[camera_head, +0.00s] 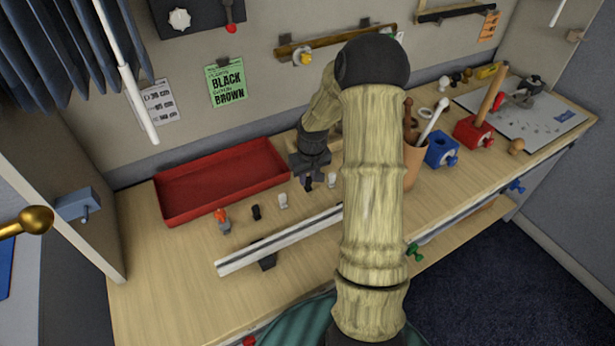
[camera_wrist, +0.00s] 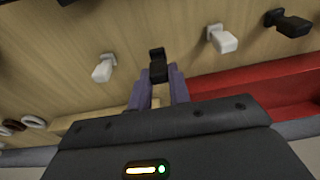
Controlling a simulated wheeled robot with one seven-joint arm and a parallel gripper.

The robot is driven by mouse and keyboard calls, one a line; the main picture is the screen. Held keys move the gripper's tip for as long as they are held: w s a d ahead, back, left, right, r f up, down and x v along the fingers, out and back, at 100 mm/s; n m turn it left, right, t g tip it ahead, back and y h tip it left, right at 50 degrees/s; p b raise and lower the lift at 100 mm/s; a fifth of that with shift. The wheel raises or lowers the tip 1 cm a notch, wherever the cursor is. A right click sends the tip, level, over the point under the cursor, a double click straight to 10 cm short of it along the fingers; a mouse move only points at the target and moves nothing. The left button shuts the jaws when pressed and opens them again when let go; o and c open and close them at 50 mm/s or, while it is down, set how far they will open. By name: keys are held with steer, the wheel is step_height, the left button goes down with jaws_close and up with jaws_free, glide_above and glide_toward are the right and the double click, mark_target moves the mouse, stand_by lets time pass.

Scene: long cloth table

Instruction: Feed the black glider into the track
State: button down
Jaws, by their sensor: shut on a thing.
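My gripper (camera_head: 308,180) points down at the table just right of the red tray. In the wrist view its two purple fingers (camera_wrist: 157,90) are shut on a black glider (camera_wrist: 157,66). I cannot tell whether that glider touches the table. A white glider (camera_head: 283,201) stands to its left and another white one (camera_head: 331,180) to its right. A second black glider (camera_head: 256,212) stands further left. The pale track (camera_head: 278,244) lies in front of this row, its slot running lengthwise.
The red tray (camera_head: 165,208) is at the back left. An orange-and-grey piece (camera_head: 222,220) stands left of the gliders. A brown cup (camera_head: 412,175), a blue block (camera_head: 441,150) and a red block (camera_head: 473,133) stand to the right. The table's front left is clear.

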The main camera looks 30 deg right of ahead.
mark_target(308, 177)
steer(key=shift+r+p, duration=1.5)
steer(key=shift+r, duration=0.6)
